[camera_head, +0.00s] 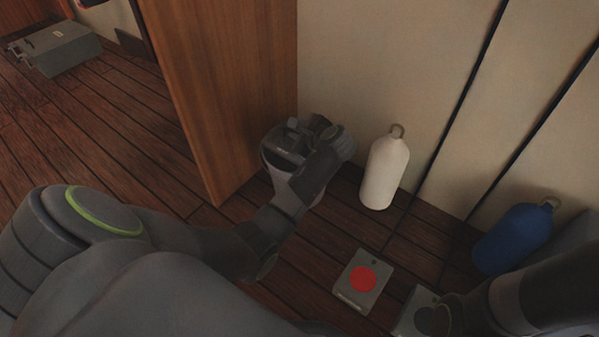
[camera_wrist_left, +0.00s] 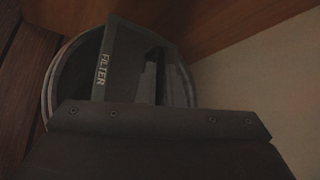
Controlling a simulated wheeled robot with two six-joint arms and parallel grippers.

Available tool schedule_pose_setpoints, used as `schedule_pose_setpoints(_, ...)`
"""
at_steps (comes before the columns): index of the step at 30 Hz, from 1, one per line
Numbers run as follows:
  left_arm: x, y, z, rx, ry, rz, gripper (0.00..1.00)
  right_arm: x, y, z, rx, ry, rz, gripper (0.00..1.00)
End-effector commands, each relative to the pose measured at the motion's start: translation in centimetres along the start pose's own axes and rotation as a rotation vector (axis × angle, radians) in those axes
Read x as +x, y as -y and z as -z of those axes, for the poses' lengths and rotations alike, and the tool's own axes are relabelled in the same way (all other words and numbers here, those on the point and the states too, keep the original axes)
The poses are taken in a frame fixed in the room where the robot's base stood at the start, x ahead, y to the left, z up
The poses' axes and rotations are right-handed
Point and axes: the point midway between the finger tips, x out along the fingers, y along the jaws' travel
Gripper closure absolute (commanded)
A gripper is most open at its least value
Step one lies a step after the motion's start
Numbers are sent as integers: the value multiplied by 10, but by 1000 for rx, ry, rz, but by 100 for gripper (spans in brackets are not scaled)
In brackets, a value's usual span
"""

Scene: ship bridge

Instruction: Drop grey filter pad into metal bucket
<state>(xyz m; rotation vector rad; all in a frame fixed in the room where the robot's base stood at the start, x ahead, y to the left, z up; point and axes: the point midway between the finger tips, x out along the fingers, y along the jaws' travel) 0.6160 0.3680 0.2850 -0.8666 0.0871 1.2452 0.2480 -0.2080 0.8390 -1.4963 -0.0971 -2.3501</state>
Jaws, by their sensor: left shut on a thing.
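The metal bucket (camera_head: 309,197) stands on the floor beside the wooden panel's edge, mostly covered by my left arm. Its round rim (camera_wrist_left: 50,88) shows in the left wrist view. My left gripper (camera_head: 292,143) is over the bucket's mouth and shut on the grey filter pad (camera_head: 283,152). The pad, marked FILTER, also shows in the left wrist view (camera_wrist_left: 122,62), in front of the bucket's opening. I cannot tell how deep it reaches. My right arm comes in at the lower right; its gripper's fingers cannot be made out.
A white bottle (camera_head: 385,172) stands right of the bucket by the wall. A grey plate with a red disc (camera_head: 348,294) lies on the floor. A wooden panel (camera_head: 232,85) rises behind the bucket. A grey case (camera_head: 58,50) lies far left.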

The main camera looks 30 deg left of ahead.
Motion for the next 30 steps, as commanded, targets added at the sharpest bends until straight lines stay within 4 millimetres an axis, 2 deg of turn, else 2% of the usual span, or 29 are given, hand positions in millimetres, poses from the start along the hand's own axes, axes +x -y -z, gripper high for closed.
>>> schedule_pose_setpoints(12, 1, -1, 1, 0, 1, 1, 100, 2, 2, 1, 18, -7, -4, 64)
schedule_pose_setpoints(13, 1, -1, 1, 0, 1, 1, 91, 2, 2, 1, 18, -7, -4, 64)
schedule_pose_setpoints(18, 1, -1, 1, 0, 0, 1, 69, 2, 2, 1, 18, -7, -4, 64)
schedule_pose_setpoints(19, 1, -1, 2, 0, 0, 0, 67, 2, 2, 1, 18, -7, -4, 64)
schedule_pose_setpoints(30, 0, 0, -1, 1, 0, -1, 67, 3, 1, -1, 7, -3, -1, 64)
